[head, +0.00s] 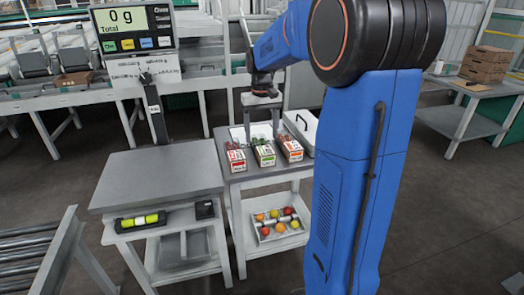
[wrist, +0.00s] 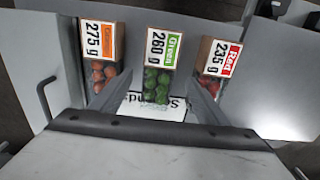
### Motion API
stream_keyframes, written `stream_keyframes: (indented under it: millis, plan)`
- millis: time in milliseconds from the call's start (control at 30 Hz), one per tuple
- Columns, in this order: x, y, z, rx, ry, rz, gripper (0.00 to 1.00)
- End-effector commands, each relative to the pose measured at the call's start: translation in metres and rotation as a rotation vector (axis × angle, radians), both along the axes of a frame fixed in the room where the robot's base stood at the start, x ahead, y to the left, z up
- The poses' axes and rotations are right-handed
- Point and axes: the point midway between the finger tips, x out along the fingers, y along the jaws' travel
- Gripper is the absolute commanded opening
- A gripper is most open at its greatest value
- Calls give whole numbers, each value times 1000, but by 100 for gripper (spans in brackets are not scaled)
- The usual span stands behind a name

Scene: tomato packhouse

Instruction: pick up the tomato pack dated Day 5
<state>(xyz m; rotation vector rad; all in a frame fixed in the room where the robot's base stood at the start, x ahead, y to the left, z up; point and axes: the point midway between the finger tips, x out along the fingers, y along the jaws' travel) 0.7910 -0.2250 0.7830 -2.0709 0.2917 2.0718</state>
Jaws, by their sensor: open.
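Three small tomato packs stand in a row on a grey cart top. The red-labelled pack (head: 236,158) is left in the head view, the green-labelled pack (head: 265,155) is in the middle and the orange-labelled pack (head: 290,149) is right. In the wrist view the order is reversed: orange 275 g (wrist: 101,45), green 260 g (wrist: 160,50), red 235 g (wrist: 218,58). No date is readable on any label, so I cannot tell which is Day 5. My gripper (head: 262,137) is open and empty, its fingers apart on either side of the green pack's line.
A white case (head: 302,126) lies beside the packs, and a printed white sheet (wrist: 140,103) lies near them. A scale display (head: 133,28) reads 0 g behind the bare grey table (head: 158,178). A tray of loose tomatoes (head: 262,238) sits on the lower shelf.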

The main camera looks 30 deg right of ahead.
Motion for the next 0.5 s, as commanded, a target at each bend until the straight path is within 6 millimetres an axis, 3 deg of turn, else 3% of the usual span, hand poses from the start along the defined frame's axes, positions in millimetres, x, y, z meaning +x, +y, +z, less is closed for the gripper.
stream_keyframes:
  millis: [167, 500]
  plan:
    - [0, 0, -9, 0, 1, 0, 69]
    - [1, -2, -51, 0, 1, 0, 69]
